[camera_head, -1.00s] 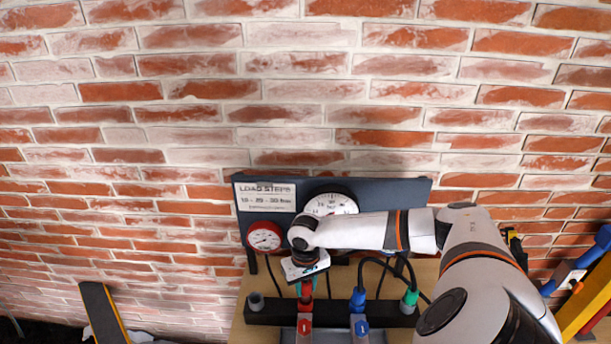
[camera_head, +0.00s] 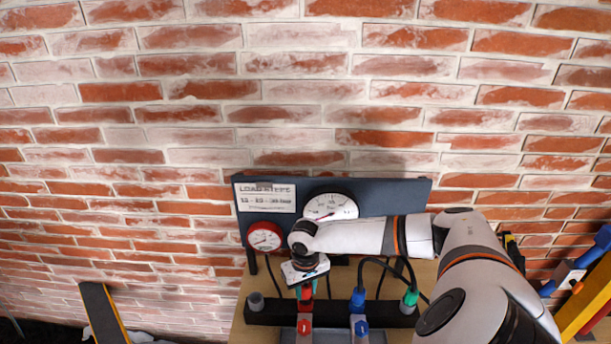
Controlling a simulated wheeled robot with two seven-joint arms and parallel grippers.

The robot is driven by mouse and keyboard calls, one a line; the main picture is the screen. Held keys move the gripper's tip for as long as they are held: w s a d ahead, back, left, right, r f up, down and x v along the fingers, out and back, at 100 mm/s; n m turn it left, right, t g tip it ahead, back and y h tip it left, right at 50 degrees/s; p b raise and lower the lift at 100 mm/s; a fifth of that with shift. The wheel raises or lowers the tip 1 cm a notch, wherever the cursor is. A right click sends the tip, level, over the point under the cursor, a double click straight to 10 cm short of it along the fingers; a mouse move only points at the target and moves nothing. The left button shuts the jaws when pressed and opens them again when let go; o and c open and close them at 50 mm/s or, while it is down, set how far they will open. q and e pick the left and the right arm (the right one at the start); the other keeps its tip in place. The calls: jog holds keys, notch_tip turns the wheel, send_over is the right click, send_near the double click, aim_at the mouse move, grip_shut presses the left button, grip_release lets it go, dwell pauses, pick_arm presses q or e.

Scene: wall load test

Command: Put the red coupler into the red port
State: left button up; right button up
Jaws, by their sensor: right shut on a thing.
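The red coupler (camera_head: 305,304) is at the tip of my right gripper (camera_head: 305,288), which points down and is shut on it. The coupler is directly above the red port block (camera_head: 304,327) at the front of the bench. My wrist and the gripper hide part of the coupler, and I cannot tell whether it is seated in the port. My left gripper is not in view.
A blue coupler (camera_head: 357,300) stands above a blue port block (camera_head: 361,327). A green coupler (camera_head: 410,297) stands in the black rack (camera_head: 273,317). Behind are a dark panel (camera_head: 400,192), a red gauge (camera_head: 264,237) and a white gauge (camera_head: 331,208).

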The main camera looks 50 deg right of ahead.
jog(key=shift+f, duration=0.85)
dwell(0.6)
jog(key=shift+s+f, duration=0.1)
jog(key=shift+f, duration=0.1)
jog(key=o, duration=1.5)
jog(key=shift+o, duration=0.2)
jog(key=shift+r, duration=0.15)
notch_tip(320, 180, up, 8)
jog(key=p, duration=0.9)
